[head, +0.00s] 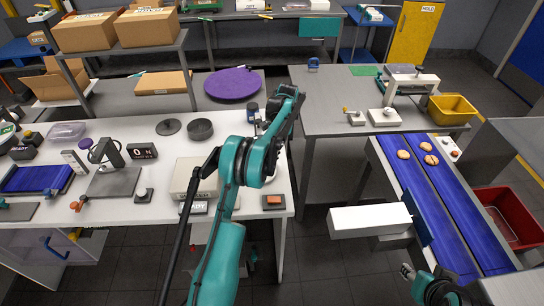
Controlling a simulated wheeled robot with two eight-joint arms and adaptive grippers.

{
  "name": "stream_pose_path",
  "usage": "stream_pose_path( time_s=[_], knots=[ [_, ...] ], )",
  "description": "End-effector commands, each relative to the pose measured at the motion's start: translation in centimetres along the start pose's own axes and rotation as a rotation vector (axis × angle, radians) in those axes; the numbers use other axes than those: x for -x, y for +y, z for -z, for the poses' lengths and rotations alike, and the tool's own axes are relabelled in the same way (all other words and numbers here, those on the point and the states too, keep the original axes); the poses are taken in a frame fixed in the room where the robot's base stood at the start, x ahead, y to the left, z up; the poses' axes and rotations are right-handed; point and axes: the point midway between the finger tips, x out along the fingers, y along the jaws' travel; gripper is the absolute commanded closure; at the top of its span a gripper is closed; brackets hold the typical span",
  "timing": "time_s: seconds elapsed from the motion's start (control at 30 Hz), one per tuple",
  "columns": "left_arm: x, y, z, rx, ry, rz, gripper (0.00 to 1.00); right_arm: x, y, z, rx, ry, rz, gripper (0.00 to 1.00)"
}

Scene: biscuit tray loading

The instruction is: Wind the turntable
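A flat purple disc (232,83), the thing most like a turntable top, lies on the low grey surface behind the white table. I cannot make out a crank or knob on it. My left arm rises through the middle of the head view and reaches over the white table's right end, in front of the disc and apart from it in the picture. Its fingers are not clear, being dark and partly behind the arm links. My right gripper (407,272) is low at the right, near the conveyor's front; its finger opening is too small to judge.
The white table (110,215) holds a scale display (143,151), a dark round tin (200,129) and a beige box (190,178). Blue conveyors (420,190) with several biscuits run at the right. A yellow bin (452,108) stands on the grey table (330,100). Cartons stand back left.

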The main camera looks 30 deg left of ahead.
Motion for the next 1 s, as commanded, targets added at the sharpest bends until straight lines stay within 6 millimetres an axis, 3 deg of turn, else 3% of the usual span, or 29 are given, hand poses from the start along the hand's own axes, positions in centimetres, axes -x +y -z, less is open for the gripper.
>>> stream_pose_path(
  time_s=[0.5, 0.53, 0.6, 1.0],
  knots=[
    [-0.02, -0.06, 0.03, 0.008, 0.001, -0.004, 1.0, 0.01, 0.0, 0.01, 0.0, 0.0, 0.0, 0.6],
    [-0.02, -0.06, 0.03, 0.008, 0.001, -0.004, 0.8, 0.01, 0.0, 0.01, 0.0, 0.0, 0.0, 0.6],
    [-0.02, -0.06, 0.03, 0.008, 0.001, -0.004, 0.64, 0.02, 0.0, 0.01, 0.0, 0.0, 0.0, 0.6],
    [0.8, -0.06, 0.04, 0.008, 0.0, -0.004, 0.64, 0.02, 0.0, 0.01, 0.0, 0.0, 0.0, 0.6]
  ],
)
